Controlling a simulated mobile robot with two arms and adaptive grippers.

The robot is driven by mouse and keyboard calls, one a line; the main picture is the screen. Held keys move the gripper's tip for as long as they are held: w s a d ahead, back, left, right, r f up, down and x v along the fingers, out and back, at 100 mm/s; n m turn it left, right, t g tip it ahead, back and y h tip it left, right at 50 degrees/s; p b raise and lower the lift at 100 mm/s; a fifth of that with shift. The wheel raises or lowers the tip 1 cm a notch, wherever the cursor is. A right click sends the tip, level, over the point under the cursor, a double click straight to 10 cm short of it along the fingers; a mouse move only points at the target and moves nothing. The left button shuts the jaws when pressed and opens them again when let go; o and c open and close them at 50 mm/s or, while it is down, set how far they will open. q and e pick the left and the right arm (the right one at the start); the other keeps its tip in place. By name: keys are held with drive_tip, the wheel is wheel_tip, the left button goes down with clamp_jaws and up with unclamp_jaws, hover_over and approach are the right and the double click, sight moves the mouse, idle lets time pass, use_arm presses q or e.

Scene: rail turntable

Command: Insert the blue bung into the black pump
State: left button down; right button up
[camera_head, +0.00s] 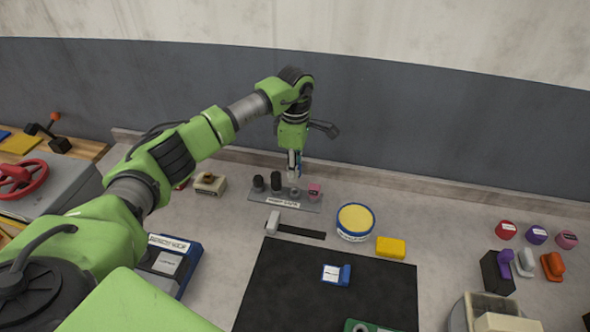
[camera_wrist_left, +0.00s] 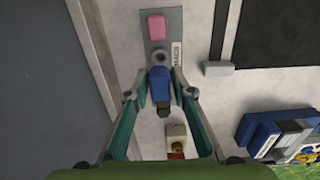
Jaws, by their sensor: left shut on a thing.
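My left gripper (camera_head: 294,174) is above the small grey rack (camera_head: 257,196) near the back wall. In the left wrist view its fingers (camera_wrist_left: 158,92) are shut on a blue bung (camera_wrist_left: 160,78), which has a dark end toward the wrist. In the head view, the bung shows only as a bit of blue between the fingers. I cannot tell whether it touches the rack. No thing is clearly marked as the black pump; a black block (camera_head: 496,275) with a purple handle stands at the right. My right gripper is not in view.
A hammer (camera_head: 273,222), a yellow-topped tub (camera_head: 355,221) and a yellow block (camera_head: 391,246) are in front. A blue-and-white item (camera_head: 336,274) lies on the black mat (camera_head: 275,290).

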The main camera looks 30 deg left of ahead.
use_arm(q)
drive_tip(key=shift+r, duration=0.25)
drive_tip(key=shift+r+p, duration=1.45)
drive_tip(key=shift+r, duration=1.1)
